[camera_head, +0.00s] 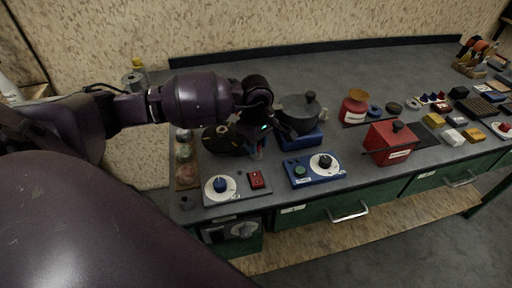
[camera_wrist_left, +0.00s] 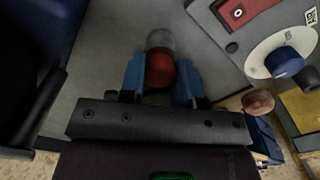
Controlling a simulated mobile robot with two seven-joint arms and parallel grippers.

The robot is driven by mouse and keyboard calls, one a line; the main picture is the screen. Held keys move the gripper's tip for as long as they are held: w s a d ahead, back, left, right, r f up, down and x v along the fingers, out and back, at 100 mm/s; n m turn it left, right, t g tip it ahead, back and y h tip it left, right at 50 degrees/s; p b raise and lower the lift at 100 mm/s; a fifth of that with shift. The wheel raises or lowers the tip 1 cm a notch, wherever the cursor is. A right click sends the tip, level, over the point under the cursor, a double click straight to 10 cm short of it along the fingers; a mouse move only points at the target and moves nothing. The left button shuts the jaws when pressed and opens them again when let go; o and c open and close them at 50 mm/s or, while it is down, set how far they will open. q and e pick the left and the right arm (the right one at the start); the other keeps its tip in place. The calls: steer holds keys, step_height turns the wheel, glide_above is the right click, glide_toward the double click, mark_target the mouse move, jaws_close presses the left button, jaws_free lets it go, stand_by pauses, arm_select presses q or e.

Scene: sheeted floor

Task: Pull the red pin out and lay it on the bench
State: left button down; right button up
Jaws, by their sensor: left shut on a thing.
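My left gripper (camera_head: 257,150) is over the bench (camera_head: 235,68), behind the grey panel with the blue knob. In the left wrist view its two blue fingers (camera_wrist_left: 162,82) are shut on a round red thing, which I take for the red pin (camera_wrist_left: 160,70). A grey rounded shape (camera_wrist_left: 160,40) sits at the pin's far end; I cannot tell if it is part of the pin or a socket. In the head view the pin is mostly hidden by the gripper. My right gripper is not in view.
The grey panel (camera_head: 237,196) has a blue knob and a red switch (camera_head: 257,180). A blue dial box (camera_head: 299,181), a dark pot (camera_head: 298,115) and a red box (camera_head: 390,145) stand to the right. A wooden strip (camera_head: 187,183) with round knobs is left. The back of the bench is clear.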

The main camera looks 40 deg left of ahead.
arm_select(q)
steer(key=shift+r, duration=0.45)
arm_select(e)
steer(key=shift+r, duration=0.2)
arm_select(q)
steer(key=shift+r+p, duration=0.35)
steer(key=shift+r, duration=0.15)
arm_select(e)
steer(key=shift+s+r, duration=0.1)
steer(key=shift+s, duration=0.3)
arm_select(q)
steer(key=shift+r, duration=0.3)
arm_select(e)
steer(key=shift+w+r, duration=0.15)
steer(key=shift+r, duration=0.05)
arm_select(q)
steer(key=shift+r+p, duration=0.35)
steer(key=shift+r, duration=0.25)
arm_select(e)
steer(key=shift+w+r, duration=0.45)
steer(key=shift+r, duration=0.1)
arm_select(q)
steer(key=shift+r, duration=0.2)
steer(key=shift+r+p, duration=0.3)
steer(key=shift+r, duration=0.1)
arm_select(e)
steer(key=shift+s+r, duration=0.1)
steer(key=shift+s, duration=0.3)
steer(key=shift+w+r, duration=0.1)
